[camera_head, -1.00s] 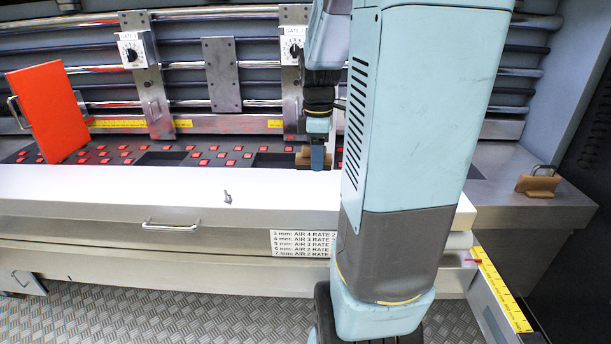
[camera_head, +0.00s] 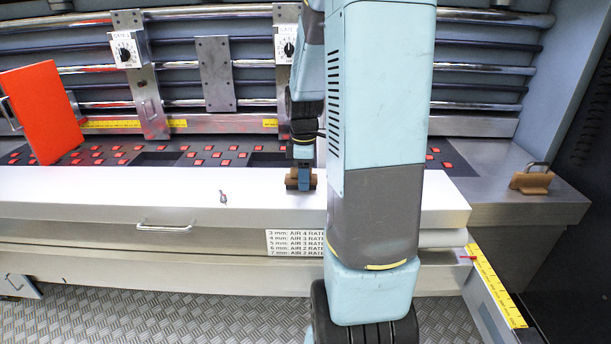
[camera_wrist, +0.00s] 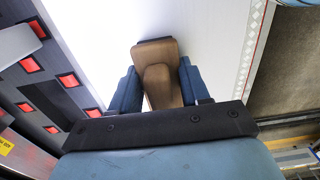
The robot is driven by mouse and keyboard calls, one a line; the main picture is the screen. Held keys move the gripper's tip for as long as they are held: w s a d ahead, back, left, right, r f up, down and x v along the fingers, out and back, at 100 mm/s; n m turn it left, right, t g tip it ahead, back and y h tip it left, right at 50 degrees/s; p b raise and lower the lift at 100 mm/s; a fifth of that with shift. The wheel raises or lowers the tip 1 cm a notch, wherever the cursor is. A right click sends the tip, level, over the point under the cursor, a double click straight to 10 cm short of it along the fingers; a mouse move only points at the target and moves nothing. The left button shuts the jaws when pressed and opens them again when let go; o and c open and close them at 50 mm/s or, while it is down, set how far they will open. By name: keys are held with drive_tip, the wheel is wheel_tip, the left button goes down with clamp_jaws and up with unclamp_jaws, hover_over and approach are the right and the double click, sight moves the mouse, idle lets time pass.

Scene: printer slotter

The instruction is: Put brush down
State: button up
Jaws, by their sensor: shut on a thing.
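The brush is a brown block with a raised middle part. In the wrist view the brush (camera_wrist: 156,52) sits between the two blue fingers of my gripper (camera_wrist: 158,90), which is shut on it. In the head view my gripper (camera_head: 304,180) is low over the white panel, and the brush (camera_head: 291,184) shows at its fingertips near the panel's back edge. I cannot tell whether the brush touches the panel. The white panel (camera_head: 110,195) lies flat along the front of the machine.
A small metal bolt-like piece (camera_head: 223,197) stands on the panel. An orange board (camera_head: 42,112) leans at the left. A brown block with a metal handle (camera_head: 532,181) sits on the grey ledge at the right. Behind the panel is a dark bed with red squares (camera_head: 208,148).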

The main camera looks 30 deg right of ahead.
drive_tip(key=o, duration=1.3)
drive_tip(key=shift+r, duration=0.1)
wheel_tip(320, 180, up, 11)
drive_tip(key=shift+r, duration=0.1)
drive_tip(key=s+a+r+m+t, duration=0.2)
drive_tip(key=s+a+m, duration=0.3)
drive_tip(key=s+a, duration=0.3)
drive_tip(key=s+a+r+m+t, duration=0.3)
drive_tip(key=s+a+r+m, duration=0.2)
drive_tip(key=s+a, duration=0.3)
drive_tip(key=shift+s+r+m+t, duration=0.3)
drive_tip(key=shift+s+m, duration=0.2)
drive_tip(key=shift+m, duration=0.1)
